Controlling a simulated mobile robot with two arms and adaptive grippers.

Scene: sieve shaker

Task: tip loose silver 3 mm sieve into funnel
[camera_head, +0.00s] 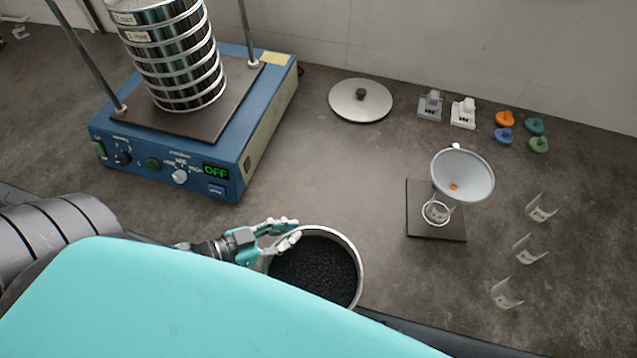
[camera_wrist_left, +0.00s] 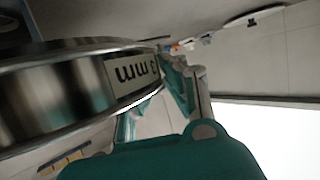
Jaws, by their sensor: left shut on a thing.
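The silver 3 mm sieve (camera_head: 358,262) is near the front edge of the bench in the head view, with dark grains (camera_head: 312,270) inside. My left gripper (camera_head: 288,234) is shut on its rim from the left. In the left wrist view the metal wall of the sieve (camera_wrist_left: 45,97) fills the left side, with a "mm" label upside down, and my left gripper (camera_wrist_left: 160,100) is against its edge. The white funnel (camera_head: 465,175) stands to the right, above a small clear beaker (camera_head: 438,212) on a dark square base (camera_head: 422,192). My right gripper is not in view.
A blue shaker (camera_head: 240,165) reading OFF carries a sieve stack (camera_head: 172,55) between two rods. Bench between sieve and funnel is clear.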

